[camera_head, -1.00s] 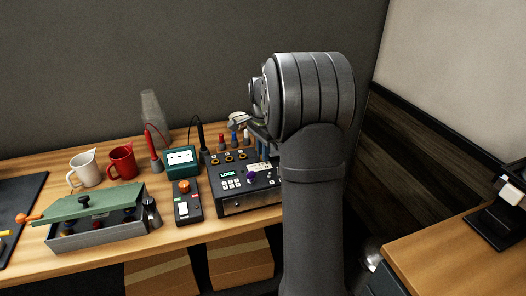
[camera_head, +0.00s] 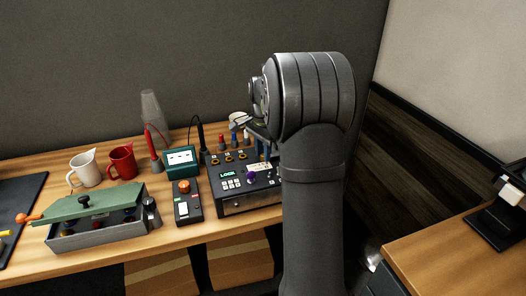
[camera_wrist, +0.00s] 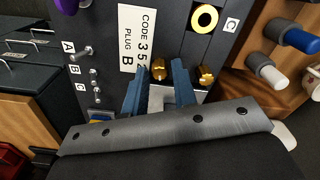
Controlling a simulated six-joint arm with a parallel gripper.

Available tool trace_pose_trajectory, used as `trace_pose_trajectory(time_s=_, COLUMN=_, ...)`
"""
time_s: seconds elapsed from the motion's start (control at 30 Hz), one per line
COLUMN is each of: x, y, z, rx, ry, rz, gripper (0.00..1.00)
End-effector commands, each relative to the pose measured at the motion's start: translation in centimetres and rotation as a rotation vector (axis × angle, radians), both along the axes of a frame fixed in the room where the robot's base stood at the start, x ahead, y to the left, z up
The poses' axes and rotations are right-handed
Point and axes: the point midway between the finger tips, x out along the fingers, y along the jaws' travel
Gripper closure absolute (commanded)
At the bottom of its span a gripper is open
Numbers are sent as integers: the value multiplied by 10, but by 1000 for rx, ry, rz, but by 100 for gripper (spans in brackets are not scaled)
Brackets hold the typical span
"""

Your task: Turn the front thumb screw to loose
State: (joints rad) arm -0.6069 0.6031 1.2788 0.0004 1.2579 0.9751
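Two brass thumb screws show side by side beside the code label in the wrist view: a left one (camera_wrist: 158,69) and a right one (camera_wrist: 206,75). I cannot tell for sure which is the front one. My gripper (camera_wrist: 159,72) is open, with its blue fingers on either side of the left screw. A small gap seems to show on both sides, so it does not look gripped. The right screw is outside the right finger. In the head view, my arm hides the screws, and my gripper is over the right side of the black control box (camera_head: 232,212).
The code label (camera_wrist: 133,38) and several small toggles (camera_wrist: 92,74) are left of the fingers in the wrist view. Blue and white plugs (camera_wrist: 266,72) stand at the right. A teal meter (camera_head: 182,160), switch box (camera_head: 187,208) and green-lidded case (camera_head: 95,207) stand left of the control box.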

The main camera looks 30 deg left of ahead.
Motion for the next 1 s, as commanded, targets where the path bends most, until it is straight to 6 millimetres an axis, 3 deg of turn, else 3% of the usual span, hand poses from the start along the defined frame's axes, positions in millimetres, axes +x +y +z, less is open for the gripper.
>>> trace_pose_trajectory(time_s=0.23, x=0, y=0, z=3, rx=-1, ry=0, rz=0, gripper=75)
trace_pose_trajectory(time_s=0.37, x=1, y=0, z=20, rx=1, ry=-3, rz=0, gripper=75)
trace_pose_trajectory(time_s=0.8, x=0, y=0, z=124, rx=1, ry=-3, rz=0, gripper=75)
trace_pose_trajectory(time_s=1.0, x=0, y=0, z=159, rx=1, ry=-1, rz=0, gripper=75)
